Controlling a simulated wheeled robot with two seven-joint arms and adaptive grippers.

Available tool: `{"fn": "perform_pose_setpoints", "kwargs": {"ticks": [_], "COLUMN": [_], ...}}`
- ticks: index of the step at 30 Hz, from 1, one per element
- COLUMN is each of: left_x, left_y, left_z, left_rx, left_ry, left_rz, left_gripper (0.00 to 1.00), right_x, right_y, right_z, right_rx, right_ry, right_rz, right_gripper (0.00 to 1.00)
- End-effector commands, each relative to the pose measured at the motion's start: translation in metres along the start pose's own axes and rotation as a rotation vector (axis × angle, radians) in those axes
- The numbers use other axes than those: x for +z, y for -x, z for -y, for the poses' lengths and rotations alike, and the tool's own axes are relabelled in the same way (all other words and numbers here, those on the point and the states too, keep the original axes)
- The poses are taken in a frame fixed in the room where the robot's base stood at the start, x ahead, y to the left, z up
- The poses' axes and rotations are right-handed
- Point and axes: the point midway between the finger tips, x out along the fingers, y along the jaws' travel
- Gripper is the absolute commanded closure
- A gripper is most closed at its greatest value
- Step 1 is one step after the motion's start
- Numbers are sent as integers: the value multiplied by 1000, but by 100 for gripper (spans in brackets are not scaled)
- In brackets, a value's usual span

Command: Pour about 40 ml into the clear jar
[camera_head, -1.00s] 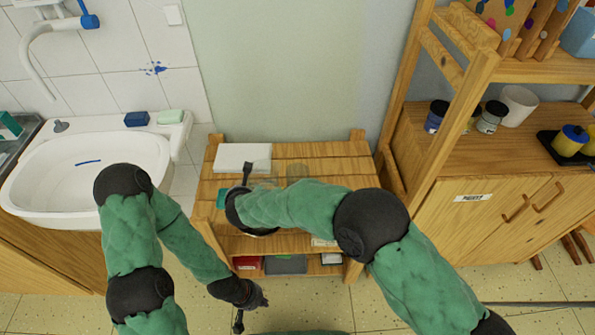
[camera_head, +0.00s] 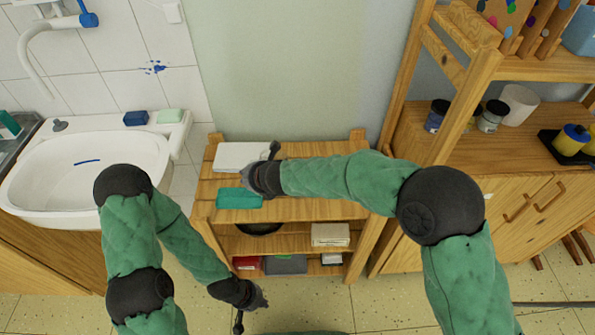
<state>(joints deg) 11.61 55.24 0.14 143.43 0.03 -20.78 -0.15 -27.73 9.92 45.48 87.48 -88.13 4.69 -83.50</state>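I cannot make out the clear jar in the head view; my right forearm and gripper cover part of the wooden shelf top (camera_head: 320,208). My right gripper (camera_head: 262,164) is over the shelf top, between a white slab and a teal block. One dark finger shows at its upper side; the rest is hidden, so I cannot tell its opening or whether it holds anything. My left gripper (camera_head: 251,312) hangs low in front of the shelf, over the floor. Its fingers look spread, with nothing seen between them.
The white slab (camera_head: 232,154) and teal block (camera_head: 238,199) lie at the shelf's left. A dark bowl (camera_head: 258,228) and pale box (camera_head: 330,235) are on the tier below. A sink (camera_head: 90,170) stands left, a wooden cabinet (camera_head: 450,195) with small jars (camera_head: 491,116) right.

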Motion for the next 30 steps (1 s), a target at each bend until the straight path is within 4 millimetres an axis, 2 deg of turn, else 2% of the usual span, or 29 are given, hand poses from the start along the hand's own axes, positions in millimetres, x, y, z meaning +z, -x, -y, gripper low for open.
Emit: {"fn": "perform_pose_setpoints", "kwargs": {"ticks": [10,13,18,22,30], "left_x": [0,1,1,1,1], "left_y": [2,22,40,36,39], "left_z": [-1,-8,-14,-13,-14], "left_rx": [0,0,0,0,0], "left_ry": [0,0,0,0,0], "left_rz": [0,0,-1,0,0], "left_gripper": [100,100,100,100,100], "right_x": [22,38,54,52,56], "right_y": [20,35,51,48,52], "right_z": [10,17,21,30,33], "right_rx": [102,159,264,341,394], "right_ry": [-106,-169,-270,-349,-396], "right_rz": [-6,-12,-21,-32,-33], "right_gripper": [100,100,100,100,100]}}
